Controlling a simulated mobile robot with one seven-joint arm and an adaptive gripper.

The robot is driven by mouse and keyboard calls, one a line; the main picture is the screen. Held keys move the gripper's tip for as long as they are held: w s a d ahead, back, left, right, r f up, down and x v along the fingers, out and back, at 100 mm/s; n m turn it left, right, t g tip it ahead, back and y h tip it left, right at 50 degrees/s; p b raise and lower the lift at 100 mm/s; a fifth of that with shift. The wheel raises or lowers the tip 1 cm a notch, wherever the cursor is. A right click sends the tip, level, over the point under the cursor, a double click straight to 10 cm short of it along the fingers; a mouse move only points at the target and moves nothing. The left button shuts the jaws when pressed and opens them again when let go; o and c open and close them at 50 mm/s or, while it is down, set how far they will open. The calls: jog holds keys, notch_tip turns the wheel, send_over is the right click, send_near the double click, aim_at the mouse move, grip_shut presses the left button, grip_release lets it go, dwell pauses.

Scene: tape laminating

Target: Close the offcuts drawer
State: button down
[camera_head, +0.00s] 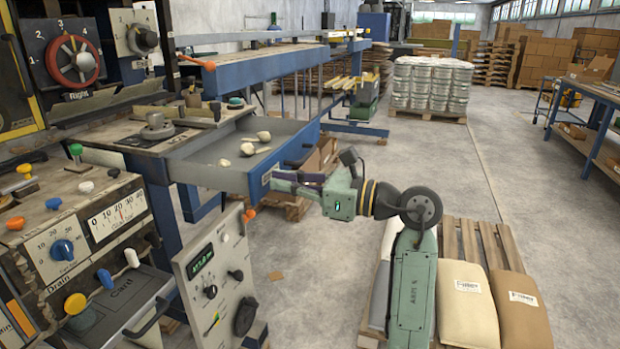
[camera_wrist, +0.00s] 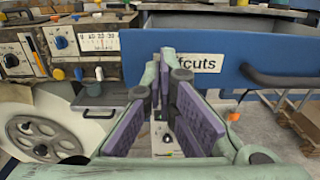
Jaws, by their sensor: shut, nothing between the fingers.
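The offcuts drawer (camera_head: 228,178) stands pulled out of the machine bench in the head view, with several pale lumps inside. Its blue front shows in the wrist view (camera_wrist: 225,40) with a white label (camera_wrist: 195,63) reading "fcuts", the start hidden by my finger. The dark handle (camera_wrist: 290,78) is to the right of the label and also shows in the head view (camera_head: 300,159).
A control panel (camera_head: 105,220) with coloured knobs stands left of the drawer, and a grey box with a dial (camera_head: 213,275) stands below it. Pallets with sacks (camera_head: 466,300) lie at the lower right. The floor (camera_head: 440,170) beyond the drawer is mostly clear.

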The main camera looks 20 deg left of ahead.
aim_at(191, 167)
jog(key=shift+a, duration=0.6)
jog(key=shift+a, duration=0.25)
jog(key=a, duration=0.6)
jog(key=a+b, duration=0.1)
jog(key=a, duration=0.6)
jog(key=a+b, duration=0.1)
jog(key=a, duration=0.6)
jog(key=shift+w+a, duration=0.1)
jog(key=shift+w, duration=0.3)
jog(key=shift+d, duration=0.25)
jog(key=d+b, duration=0.1)
jog(key=d, duration=0.3)
jog(key=d+b, duration=0.1)
jog(key=d, duration=0.4)
jog(key=d+b, duration=0.2)
jog(key=d, duration=0.2)
jog(key=shift+s+d, duration=0.25)
jog(key=shift+d, duration=0.1)
